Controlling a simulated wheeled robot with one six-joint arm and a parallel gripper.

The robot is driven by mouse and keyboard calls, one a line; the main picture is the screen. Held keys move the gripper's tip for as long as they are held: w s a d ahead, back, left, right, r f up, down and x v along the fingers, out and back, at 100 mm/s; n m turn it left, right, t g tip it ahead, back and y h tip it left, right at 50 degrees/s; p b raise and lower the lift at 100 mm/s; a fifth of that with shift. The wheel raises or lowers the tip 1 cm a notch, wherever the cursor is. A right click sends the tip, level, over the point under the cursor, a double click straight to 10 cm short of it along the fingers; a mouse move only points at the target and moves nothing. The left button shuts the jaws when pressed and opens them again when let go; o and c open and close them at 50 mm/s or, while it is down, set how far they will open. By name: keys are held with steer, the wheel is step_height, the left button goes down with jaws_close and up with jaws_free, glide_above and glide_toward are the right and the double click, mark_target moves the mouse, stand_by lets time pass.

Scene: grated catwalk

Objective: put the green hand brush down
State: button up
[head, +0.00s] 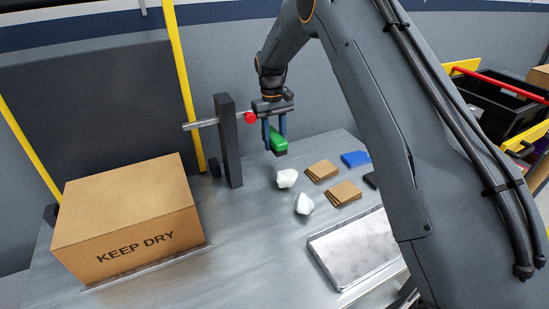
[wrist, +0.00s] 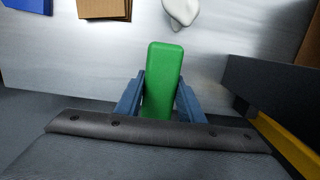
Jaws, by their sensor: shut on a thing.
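The green hand brush (head: 279,140) is between the two blue fingers of my gripper (head: 276,135), near the back of the metal table. In the wrist view the brush's smooth green block (wrist: 165,75) sticks out past the fingertips of my gripper (wrist: 161,95), which press on it from both sides. A dark strip shows at its lower end in the head view. The brush appears to be held above the table top (head: 235,255); the exact gap is hard to tell.
Two white lumps (head: 287,178) (head: 304,204), brown cardboard stacks (head: 322,170) (head: 343,193) and a blue block (head: 355,159) lie nearby. A metal tray (head: 318,251) is at front right. A dark post (head: 229,140) and a "KEEP DRY" box (head: 130,210) stand left. The table's middle is clear.

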mark_target(274, 134)
steer(key=shift+f+p, duration=0.9)
steer(key=shift+f, duration=2.3)
steer(key=shift+f, duration=0.15)
steer(key=o, duration=1.2)
steer(key=r+b, duration=0.1)
steer(key=r, duration=0.3)
steer(key=w+r+b, duration=0.1)
steer(key=r, duration=0.3)
steer(key=r+b, duration=0.2)
steer(key=r, duration=0.2)
steer(key=shift+w+a+r, duration=0.1)
steer(key=shift+w+a, duration=0.05)
steer(key=shift+a, duration=0.1)
steer(key=s+d+m, duration=0.1)
steer(key=s+d, duration=0.4)
steer(key=s, duration=0.7)
steer(key=s+d+f+m+t, duration=0.1)
steer(key=s+d, duration=0.4)
steer(key=s, duration=0.7)
steer(key=s+d+m+t, duration=0.1)
steer(key=s+d, duration=0.4)
steer(key=s, duration=0.7)
steer(key=shift+s+f+m+y, duration=0.15)
steer(key=shift+s+m+y, duration=0.15)
steer(key=shift+m, duration=0.5)
